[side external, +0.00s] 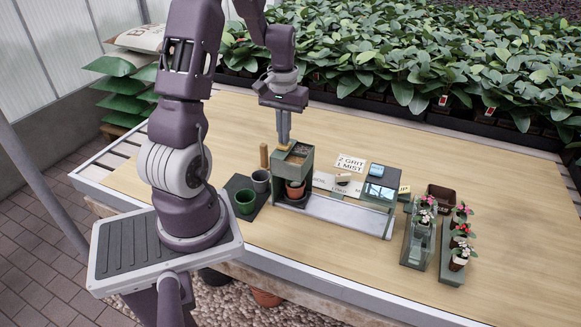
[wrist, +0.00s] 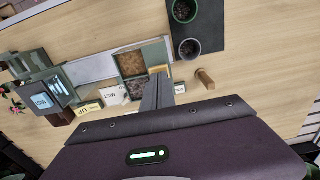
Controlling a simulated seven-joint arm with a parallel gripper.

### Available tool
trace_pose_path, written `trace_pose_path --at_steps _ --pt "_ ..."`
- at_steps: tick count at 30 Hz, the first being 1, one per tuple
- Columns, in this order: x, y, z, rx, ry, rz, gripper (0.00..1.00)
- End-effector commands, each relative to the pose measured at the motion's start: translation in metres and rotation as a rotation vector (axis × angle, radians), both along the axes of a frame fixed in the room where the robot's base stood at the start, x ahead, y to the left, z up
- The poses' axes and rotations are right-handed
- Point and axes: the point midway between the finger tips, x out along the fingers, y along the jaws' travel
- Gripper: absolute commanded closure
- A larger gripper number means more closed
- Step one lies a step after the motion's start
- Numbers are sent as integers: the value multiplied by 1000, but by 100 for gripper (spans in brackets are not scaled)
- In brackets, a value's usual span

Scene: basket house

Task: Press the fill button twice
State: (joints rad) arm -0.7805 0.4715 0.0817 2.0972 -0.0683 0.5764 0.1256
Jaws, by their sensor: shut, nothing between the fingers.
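A grey-green dispenser box (side external: 297,160) stands on the table with an open top holding brown and grey granules. A yellow piece (side external: 285,147), perhaps the fill button, sits at its top edge; it also shows in the wrist view (wrist: 158,69). My gripper (side external: 284,140) is shut, empty and pointing down, with its fingertips right at or just above the yellow piece. I cannot tell whether they touch. In the wrist view my fingertips (wrist: 160,78) partly cover the yellow piece. A terracotta pot (side external: 295,188) stands in the box's lower opening.
A rail (side external: 345,213) runs right from the dispenser to a unit with a lit screen (side external: 376,170). A sign (side external: 350,163) reads "2 GRIT 1 MIST". Green and grey pots (side external: 245,201) stand on a dark mat at left, by a wooden peg (side external: 264,156). Potted flowers (side external: 459,255) stand at right.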

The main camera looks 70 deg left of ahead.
Motion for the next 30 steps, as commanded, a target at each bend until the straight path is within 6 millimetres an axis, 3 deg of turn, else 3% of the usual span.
trace_pose_path --at_steps 16,30 --pt "0 0 -10 1 -1 0 100" --pt "0 0 13 1 -1 1 100"
